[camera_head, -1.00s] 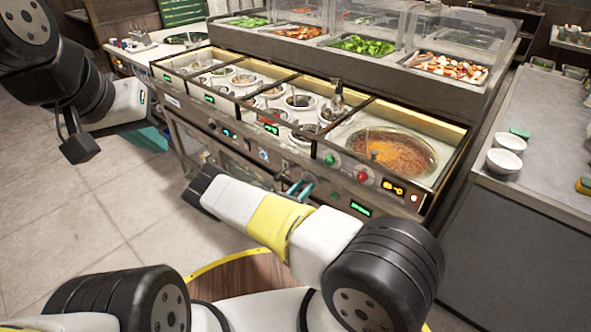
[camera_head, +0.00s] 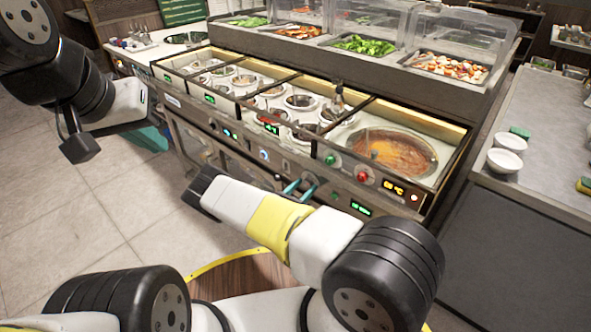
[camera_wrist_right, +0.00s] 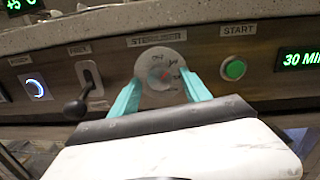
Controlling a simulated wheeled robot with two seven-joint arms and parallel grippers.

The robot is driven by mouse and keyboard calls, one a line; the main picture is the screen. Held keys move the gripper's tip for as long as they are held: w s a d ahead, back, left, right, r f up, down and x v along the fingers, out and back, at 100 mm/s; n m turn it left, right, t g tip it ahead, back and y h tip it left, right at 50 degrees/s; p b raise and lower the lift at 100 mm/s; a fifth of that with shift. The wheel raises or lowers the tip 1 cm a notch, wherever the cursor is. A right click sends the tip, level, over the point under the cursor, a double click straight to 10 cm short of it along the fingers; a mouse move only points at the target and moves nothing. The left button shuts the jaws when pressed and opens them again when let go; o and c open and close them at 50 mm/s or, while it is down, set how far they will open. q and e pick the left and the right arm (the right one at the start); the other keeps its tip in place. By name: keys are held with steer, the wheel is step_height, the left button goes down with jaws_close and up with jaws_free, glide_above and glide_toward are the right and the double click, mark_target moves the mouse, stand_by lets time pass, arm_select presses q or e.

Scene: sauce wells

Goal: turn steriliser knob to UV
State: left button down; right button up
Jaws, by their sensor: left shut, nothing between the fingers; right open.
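The steriliser knob (camera_wrist_right: 161,74) sits on a round pale dial under a label reading "STERILIZER" in the right wrist view. Small marks ring the dial; I cannot read its setting for sure. My right gripper (camera_wrist_right: 160,80) is open, with one teal finger on each side of the knob. I cannot tell whether the fingers touch it. In the head view the right gripper (camera_head: 300,188) is at the counter's front panel, partly hidden by my arm. My left gripper (camera_head: 150,138) shows as a teal patch below the white left arm link, shut and away from the counter.
Sauce wells (camera_head: 302,102) and a large soup pan (camera_head: 390,150) lie above the panel.

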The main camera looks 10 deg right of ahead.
steer(key=v, duration=0.7)
steer(key=shift+s+a, duration=0.3)
